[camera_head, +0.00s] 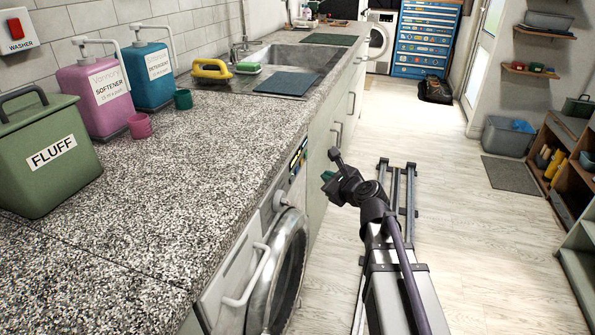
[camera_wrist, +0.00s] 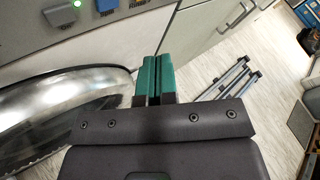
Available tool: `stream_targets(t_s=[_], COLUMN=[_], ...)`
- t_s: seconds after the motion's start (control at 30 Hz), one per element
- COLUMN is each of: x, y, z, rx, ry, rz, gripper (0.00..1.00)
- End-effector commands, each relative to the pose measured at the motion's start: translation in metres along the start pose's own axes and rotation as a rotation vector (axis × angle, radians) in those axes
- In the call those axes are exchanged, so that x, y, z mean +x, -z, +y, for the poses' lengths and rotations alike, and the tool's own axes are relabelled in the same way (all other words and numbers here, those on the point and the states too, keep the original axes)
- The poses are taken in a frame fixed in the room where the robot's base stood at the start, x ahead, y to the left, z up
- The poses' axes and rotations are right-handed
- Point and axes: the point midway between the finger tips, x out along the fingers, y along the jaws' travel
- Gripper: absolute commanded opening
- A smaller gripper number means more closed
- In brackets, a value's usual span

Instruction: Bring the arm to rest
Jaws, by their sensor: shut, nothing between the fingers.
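My gripper (camera_head: 327,177) is at the end of my arm, beside the front of the washing machine (camera_head: 231,271) and below the counter edge. In the wrist view its green fingers (camera_wrist: 153,80) are pressed together with nothing between them. The fingertips point toward the lower front of the machine's panel and a cabinet, and appear apart from both. My arm is bent low over the floor rail (camera_head: 411,190).
The speckled counter (camera_head: 200,160) holds a green FLUFF bin (camera_head: 45,155), a pink softener bottle (camera_head: 95,95) and a blue detergent bottle (camera_head: 150,75). The round washer door (camera_head: 290,262) bulges out nearby. Open floor lies right of the rail; a blue toolchest (camera_head: 425,38) stands far back.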

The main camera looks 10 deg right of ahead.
Motion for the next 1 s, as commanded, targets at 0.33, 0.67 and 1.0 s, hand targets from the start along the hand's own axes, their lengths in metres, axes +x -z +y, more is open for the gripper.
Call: stream_targets(t_s=[0.33,0.67,1.0], x=[0.0,0.0,-0.077], y=[0.0,0.001,0.083], z=[0.0,0.007,0.121], rx=[0.0,-0.143,-1.526], ry=[0.0,-0.041,-0.931], rz=[0.0,0.004,0.012], gripper=[0.0,0.0,0.0])
